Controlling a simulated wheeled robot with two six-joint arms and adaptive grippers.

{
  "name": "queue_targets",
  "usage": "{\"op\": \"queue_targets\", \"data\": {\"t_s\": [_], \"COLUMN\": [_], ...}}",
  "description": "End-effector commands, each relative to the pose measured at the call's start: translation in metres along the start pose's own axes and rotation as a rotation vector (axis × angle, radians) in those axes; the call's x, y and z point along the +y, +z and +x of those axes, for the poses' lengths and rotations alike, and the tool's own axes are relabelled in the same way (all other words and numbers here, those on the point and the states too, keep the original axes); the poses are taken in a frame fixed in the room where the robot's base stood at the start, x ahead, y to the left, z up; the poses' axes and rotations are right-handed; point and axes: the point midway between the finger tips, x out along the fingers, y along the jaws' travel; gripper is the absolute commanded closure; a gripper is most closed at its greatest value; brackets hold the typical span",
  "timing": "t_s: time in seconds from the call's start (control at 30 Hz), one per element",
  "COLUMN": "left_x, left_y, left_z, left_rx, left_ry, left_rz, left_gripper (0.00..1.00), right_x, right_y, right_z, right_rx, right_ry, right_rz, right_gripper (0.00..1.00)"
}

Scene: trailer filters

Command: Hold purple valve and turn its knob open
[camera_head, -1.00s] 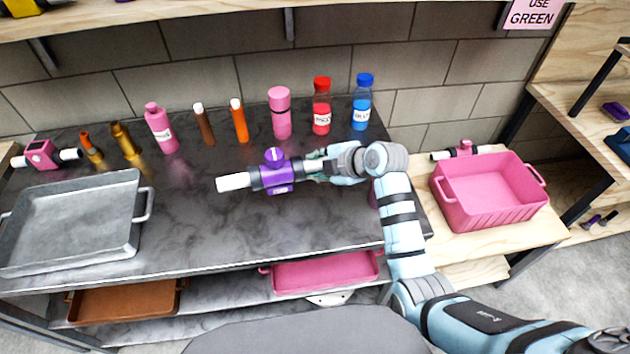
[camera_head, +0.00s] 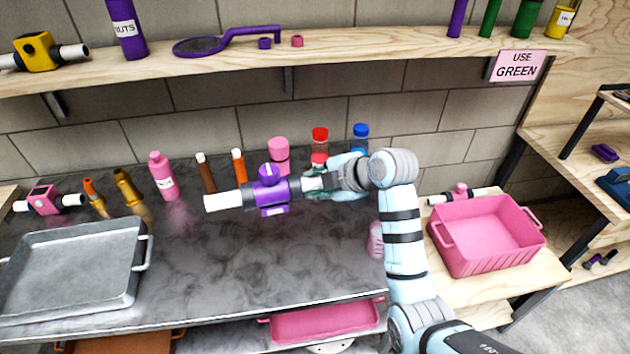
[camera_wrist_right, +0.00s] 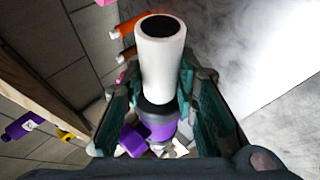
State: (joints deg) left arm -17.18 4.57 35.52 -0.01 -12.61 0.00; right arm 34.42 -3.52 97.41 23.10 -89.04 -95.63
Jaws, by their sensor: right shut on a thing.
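The purple valve (camera_head: 268,193) has a purple knob on top, dark collars and white pipe ends. It is held roughly level above the dark table, its left pipe end (camera_head: 224,201) pointing left. My right gripper (camera_head: 322,183) is shut on the valve's right end. In the right wrist view a white pipe end (camera_wrist_right: 161,62) rises between the fingers, with the purple body (camera_wrist_right: 158,127) below it. The knob's exact angle is too small to tell. My left gripper is not in view.
A grey metal tray (camera_head: 140,262) is at the table's left. Several bottles and tubes, such as a pink bottle (camera_head: 162,178), line the back. A pink crate (camera_head: 487,243) stands at right. A shelf (camera_head: 330,50) is above, near a "USE GREEN" sign (camera_head: 517,66). The table's middle is clear.

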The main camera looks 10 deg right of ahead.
Motion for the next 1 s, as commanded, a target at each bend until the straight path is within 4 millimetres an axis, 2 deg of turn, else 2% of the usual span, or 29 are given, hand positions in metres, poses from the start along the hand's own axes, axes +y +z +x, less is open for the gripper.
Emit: {"op": "queue_targets", "data": {"t_s": [0.4,1.0], "left_x": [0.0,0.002], "left_y": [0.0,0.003], "left_z": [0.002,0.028], "left_rx": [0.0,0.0], "left_ry": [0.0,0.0], "left_rz": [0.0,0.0], "left_gripper": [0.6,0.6], "right_x": [-0.002,-0.034], "right_y": [0.001,0.013], "right_z": [0.002,0.031], "right_rx": [0.001,0.0], "right_ry": [0.001,0.0], "right_rz": [0.0,0.001], "right_gripper": [1.0,1.0]}}
